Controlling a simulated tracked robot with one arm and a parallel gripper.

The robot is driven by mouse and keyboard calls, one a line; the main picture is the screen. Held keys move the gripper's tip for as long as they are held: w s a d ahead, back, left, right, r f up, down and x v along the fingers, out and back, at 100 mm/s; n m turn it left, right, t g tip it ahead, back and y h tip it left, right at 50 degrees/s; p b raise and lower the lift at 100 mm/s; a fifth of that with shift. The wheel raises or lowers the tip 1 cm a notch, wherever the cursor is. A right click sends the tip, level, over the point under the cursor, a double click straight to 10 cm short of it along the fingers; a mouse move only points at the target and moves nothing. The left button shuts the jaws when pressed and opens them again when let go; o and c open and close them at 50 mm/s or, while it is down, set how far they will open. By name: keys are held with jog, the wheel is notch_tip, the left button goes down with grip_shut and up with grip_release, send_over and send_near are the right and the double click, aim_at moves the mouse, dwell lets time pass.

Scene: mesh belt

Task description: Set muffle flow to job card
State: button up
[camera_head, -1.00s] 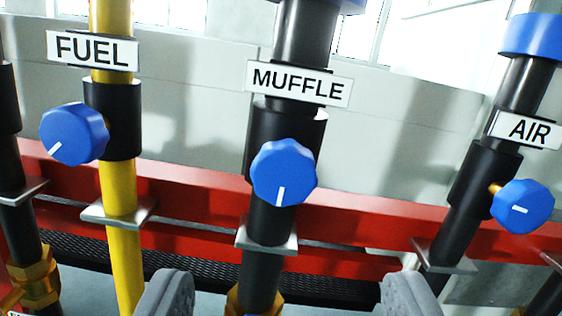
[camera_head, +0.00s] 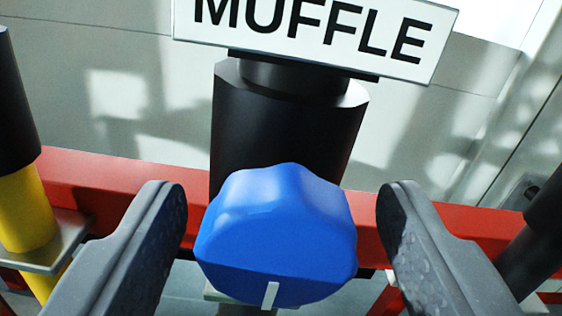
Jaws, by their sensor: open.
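The blue muffle knob (camera_head: 275,235) sits on the front of a black pipe body (camera_head: 285,130), under a white sign reading MUFFLE (camera_head: 315,28). A white pointer mark on the knob's face points down, slightly left of straight down in the picture. My gripper (camera_head: 282,205) is open, with one grey finger on each side of the knob. A gap shows between each fingertip and the knob, so neither appears to touch it. No job card is in view.
A yellow pipe (camera_head: 27,212) with a black sleeve and a metal bracket (camera_head: 45,245) stands at the left. A dark pipe (camera_head: 540,240) stands at the right edge. A red beam (camera_head: 110,190) runs behind the pipes, before a pale wall.

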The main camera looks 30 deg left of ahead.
jog(key=shift+w+a, duration=0.2)
jog(key=shift+w, duration=0.1)
jog(key=c, duration=1)
jog(key=shift+r+m+p, duration=0.1)
jog(key=shift+m+p, duration=0.2)
jog(key=shift+p, duration=0.05)
jog(key=shift+m+p, duration=0.7)
jog(key=shift+m, duration=0.5)
jog(key=o, duration=1)
